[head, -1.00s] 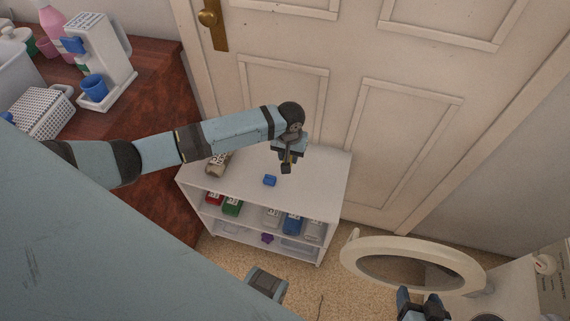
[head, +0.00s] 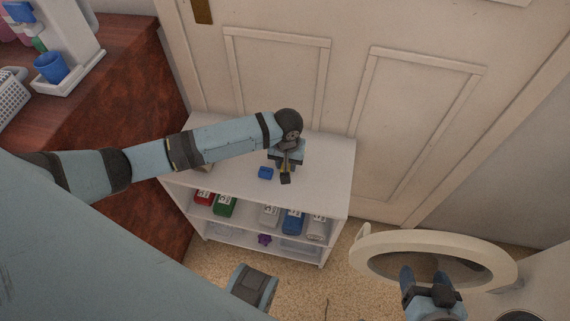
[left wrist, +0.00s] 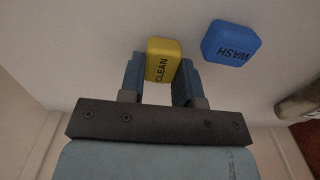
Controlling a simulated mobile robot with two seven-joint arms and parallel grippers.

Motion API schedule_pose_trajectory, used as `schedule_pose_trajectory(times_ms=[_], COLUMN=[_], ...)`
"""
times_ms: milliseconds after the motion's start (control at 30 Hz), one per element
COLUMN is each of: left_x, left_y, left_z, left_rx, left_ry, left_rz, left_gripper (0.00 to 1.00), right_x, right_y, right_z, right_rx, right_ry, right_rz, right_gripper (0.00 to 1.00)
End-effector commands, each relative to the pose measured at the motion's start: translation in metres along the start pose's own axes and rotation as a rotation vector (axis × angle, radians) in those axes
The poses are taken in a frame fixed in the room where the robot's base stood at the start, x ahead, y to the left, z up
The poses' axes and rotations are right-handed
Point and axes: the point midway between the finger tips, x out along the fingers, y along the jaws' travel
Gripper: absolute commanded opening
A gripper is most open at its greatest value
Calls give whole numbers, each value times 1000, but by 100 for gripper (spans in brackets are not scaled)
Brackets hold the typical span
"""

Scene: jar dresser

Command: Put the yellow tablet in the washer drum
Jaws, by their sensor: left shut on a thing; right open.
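The yellow tablet (left wrist: 161,62), marked CLEAN, is between the two fingers of my left gripper (left wrist: 160,80) in the left wrist view. The fingers are shut on its sides. In the head view my left gripper (head: 286,173) is low over the white shelf top, and only a bit of yellow shows there. The washer (head: 548,275) is at the lower right with its round door (head: 372,270) swung open. The drum inside is mostly out of view. My right gripper (head: 421,272) is open and empty, in front of the washer door.
A blue tablet (head: 265,173), marked WASH in the left wrist view (left wrist: 231,43), lies beside my left gripper. The white shelf unit (head: 330,170) holds several jars below. A wooden counter (head: 120,110) is at left; a panelled door (head: 400,120) stands behind. Carpet lies between shelf and washer.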

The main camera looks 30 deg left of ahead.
Motion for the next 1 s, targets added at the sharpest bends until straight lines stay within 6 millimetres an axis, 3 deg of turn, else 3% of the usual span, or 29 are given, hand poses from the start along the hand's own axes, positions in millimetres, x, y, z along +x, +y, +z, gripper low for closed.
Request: schedule_pose_trajectory(times_ms=[333, 367, 467, 800, 1000], left_x=[1, 1, 1, -1, -27], left_y=[0, 0, 0, 0, -5], left_z=[0, 0, 0, -1, -5], left_rx=[1, 1, 1, 1, 0], left_ry=[-1, 0, 0, 2, 0], left_rz=[0, 0, 0, 0, 0], left_gripper=[8, 35, 56, 56, 56], right_x=[-2, -2, -1, 0, -10], right_y=[1, 2, 3, 4, 2], right_z=[-2, 0, 0, 4, -16], right_rx=[-5, -6, -7, -6, -15], right_ry=[-5, -6, -6, -6, -16], right_rz=[2, 3, 6, 7, 14], right_gripper=[67, 67, 67, 67, 67])
